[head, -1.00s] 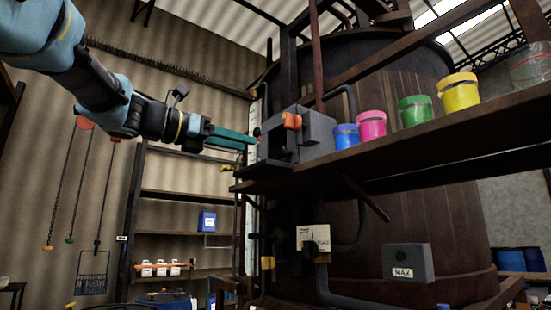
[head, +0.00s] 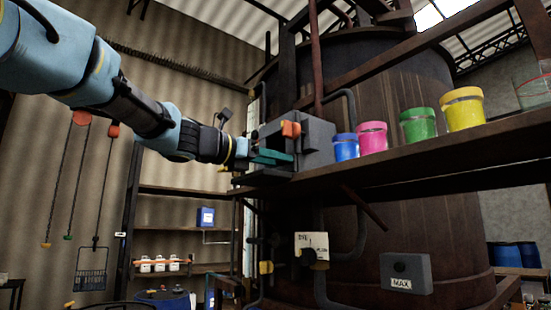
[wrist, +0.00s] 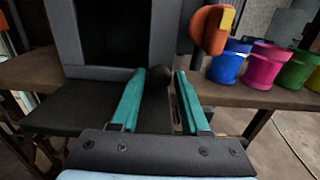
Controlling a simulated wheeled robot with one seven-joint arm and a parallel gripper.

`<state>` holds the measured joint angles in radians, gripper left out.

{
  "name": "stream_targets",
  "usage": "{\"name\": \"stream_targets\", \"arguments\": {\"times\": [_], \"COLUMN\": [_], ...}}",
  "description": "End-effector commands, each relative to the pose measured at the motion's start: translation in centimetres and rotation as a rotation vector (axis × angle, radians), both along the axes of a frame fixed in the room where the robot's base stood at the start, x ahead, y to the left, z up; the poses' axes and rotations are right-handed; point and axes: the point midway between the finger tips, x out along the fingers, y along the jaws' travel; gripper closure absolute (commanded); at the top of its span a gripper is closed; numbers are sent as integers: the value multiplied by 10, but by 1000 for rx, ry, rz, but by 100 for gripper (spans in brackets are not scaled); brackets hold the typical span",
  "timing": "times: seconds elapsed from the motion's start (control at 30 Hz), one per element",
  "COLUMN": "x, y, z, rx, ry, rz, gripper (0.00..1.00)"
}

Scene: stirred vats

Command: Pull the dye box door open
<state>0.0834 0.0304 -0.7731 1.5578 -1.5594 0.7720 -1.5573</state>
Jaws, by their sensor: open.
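The grey dye box (head: 318,140) stands on the wooden shelf in the head view. In the wrist view its grey frame (wrist: 72,40) surrounds a dark face (wrist: 112,30); I cannot tell whether this is the shut door or an opening. A round black knob (wrist: 160,76) shows between the fingertips in the wrist view. My gripper (wrist: 164,88) has its teal fingers apart on either side of the knob, with no clear contact. In the head view my gripper (head: 272,157) is at the box's front, partly hiding it. An orange handle (head: 290,129) sits on the box.
Blue (head: 345,147), pink (head: 372,139), green (head: 418,126) and yellow (head: 463,109) pots stand right of the box on the shelf (head: 430,150). A large wooden vat (head: 390,85) rises behind. A dark flat panel (wrist: 75,115) lies below the box front.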

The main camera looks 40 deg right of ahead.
Motion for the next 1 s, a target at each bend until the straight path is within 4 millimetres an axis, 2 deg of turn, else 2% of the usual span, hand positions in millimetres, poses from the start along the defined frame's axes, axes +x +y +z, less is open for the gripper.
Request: {"name": "stream_targets", "arguments": {"times": [0.07,0.5,1.0], "x": [0,0,0], "y": [0,0,0], "z": [0,0,0], "rx": [0,0,0], "ry": [0,0,0], "rz": [0,0,0], "gripper": [54,100,100]}}
